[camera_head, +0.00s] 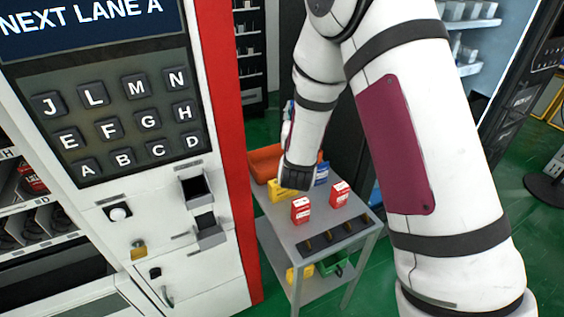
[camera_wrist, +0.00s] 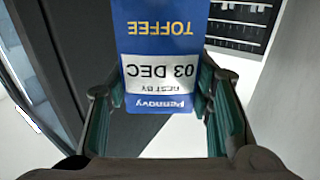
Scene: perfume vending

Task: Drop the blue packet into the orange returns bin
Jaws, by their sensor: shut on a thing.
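The blue packet (camera_wrist: 158,68) fills the upper middle of the wrist view, with its TOFFEE and 03 DEC print upside down. My gripper (camera_wrist: 158,92) is shut on it, one finger at each side. In the head view the gripper is largely hidden by my arm, and the held packet cannot be made out surely. A blue packet (camera_head: 322,173) shows beside my arm over the table; I cannot tell whether it is the held one. The orange bin (camera_head: 264,161) is at the table's far left, partly hidden by my arm.
The grey table (camera_head: 277,226) bears two red packets (camera_head: 300,209) (camera_head: 340,194), a yellow packet (camera_head: 278,191) and a dark slotted strip (camera_head: 333,236). A green box (camera_head: 337,265) is on the lower shelf. A vending machine (camera_head: 222,140) stands close on the left.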

